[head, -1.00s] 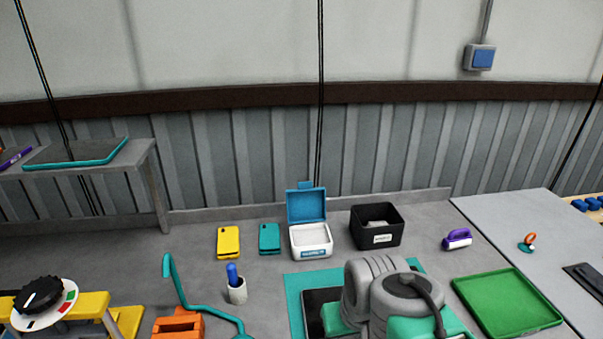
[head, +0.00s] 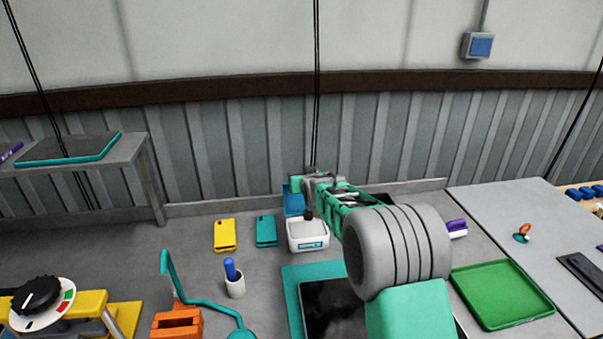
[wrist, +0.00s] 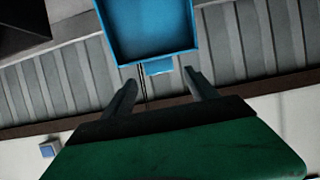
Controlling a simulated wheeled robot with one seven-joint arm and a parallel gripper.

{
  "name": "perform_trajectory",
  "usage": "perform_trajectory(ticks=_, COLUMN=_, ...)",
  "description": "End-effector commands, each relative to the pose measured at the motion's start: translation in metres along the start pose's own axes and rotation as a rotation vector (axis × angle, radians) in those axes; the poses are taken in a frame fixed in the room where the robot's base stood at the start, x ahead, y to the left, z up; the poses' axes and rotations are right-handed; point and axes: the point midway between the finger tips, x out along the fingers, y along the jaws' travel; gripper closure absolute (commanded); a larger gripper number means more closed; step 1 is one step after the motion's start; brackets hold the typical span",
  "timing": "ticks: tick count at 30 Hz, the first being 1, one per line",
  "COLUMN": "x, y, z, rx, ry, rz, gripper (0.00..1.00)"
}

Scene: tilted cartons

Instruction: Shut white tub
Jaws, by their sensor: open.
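The white tub (head: 308,241) stands on the grey bench near the wall, with a small label on its front. Its blue lid (head: 293,202) stands up open at the back, partly hidden behind my gripper in the head view. In the wrist view the lid (wrist: 150,28) fills the top middle, its inner side and tab showing. My gripper (head: 309,198) is above the tub, close to the lid. In the wrist view the two fingers of my gripper (wrist: 160,82) are apart, with nothing between them, near the lid's tab. I cannot tell whether they touch it.
Teal (head: 266,231) and yellow (head: 225,235) phone-like items lie to the left. A green tray (head: 502,294) lies at the right, and a white cup (head: 235,286) stands at the front left.

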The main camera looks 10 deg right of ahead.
Motion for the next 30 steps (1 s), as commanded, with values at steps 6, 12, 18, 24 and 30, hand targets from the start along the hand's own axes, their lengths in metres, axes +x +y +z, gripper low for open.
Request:
perform_trajectory(ticks=6, x=0.036, y=0.000, z=-0.001, rx=0.000, ry=-0.003, rz=0.000, gripper=0.33)
perform_trajectory(ticks=12, x=0.050, y=0.000, z=-0.001, rx=0.000, ry=-0.002, rz=0.000, gripper=0.33)
perform_trajectory(ticks=18, x=0.050, y=0.000, z=0.000, rx=0.000, ry=-0.002, rz=0.000, gripper=0.33)
perform_trajectory(ticks=24, x=0.050, y=0.000, z=0.000, rx=0.000, ry=-0.002, rz=0.000, gripper=0.48)
perform_trajectory(ticks=30, x=0.050, y=0.000, z=0.000, rx=0.000, ry=-0.002, rz=0.000, gripper=0.65)
